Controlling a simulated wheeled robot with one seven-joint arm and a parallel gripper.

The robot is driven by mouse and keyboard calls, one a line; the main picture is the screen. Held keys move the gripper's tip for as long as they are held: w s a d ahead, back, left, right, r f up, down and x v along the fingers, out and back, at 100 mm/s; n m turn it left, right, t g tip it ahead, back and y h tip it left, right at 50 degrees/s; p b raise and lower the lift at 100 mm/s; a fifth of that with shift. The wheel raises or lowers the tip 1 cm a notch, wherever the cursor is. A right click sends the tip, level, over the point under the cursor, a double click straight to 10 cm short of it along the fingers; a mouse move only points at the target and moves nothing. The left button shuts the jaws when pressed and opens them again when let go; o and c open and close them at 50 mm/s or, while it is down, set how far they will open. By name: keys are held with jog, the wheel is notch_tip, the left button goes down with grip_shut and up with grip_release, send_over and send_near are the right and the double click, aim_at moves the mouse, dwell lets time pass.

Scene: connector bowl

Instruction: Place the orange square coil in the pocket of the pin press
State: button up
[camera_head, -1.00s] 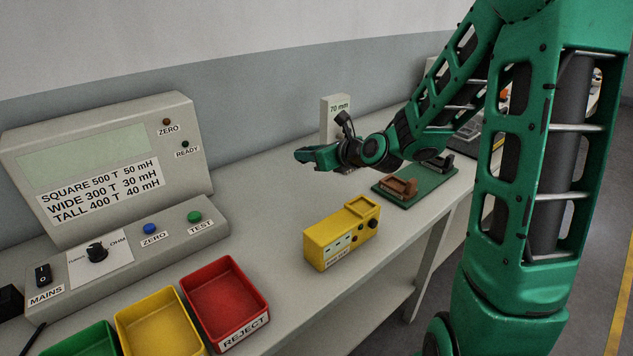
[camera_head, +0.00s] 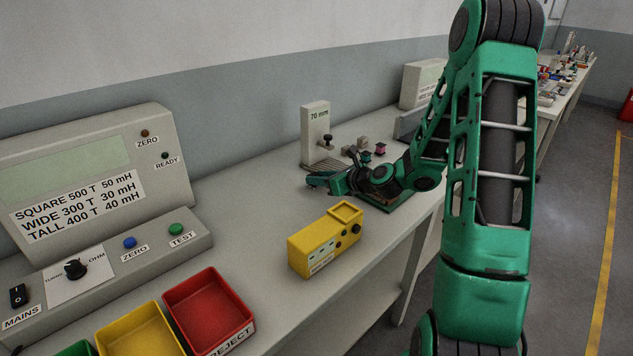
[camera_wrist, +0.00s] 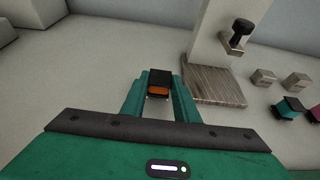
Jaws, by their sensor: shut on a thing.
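My gripper (camera_head: 313,182) is shut on an orange coil with black ends (camera_wrist: 159,88), held between the fingertips in the wrist view. In the head view the coil is too small and hidden to make out. The gripper is low over the bench, just in front of a grey column marked 70 mm (camera_head: 316,124). The column has a black knob (camera_wrist: 242,28) on a small bracket and a ribbed base plate (camera_wrist: 213,86), right of the gripper in the wrist view. I cannot tell whether this column is the pin press; no pocket is clearly visible.
Small grey blocks (camera_wrist: 264,78), a green coil (camera_wrist: 288,108) and a pink coil (camera_wrist: 313,114) stand right of the base plate. A yellow meter (camera_head: 318,248) and red bin (camera_head: 208,305) are nearer.

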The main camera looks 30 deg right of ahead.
jog(key=shift+f, duration=0.25)
jog(key=shift+f, duration=0.1)
jog(key=o, duration=1.1)
jog(key=shift+c, duration=0.2)
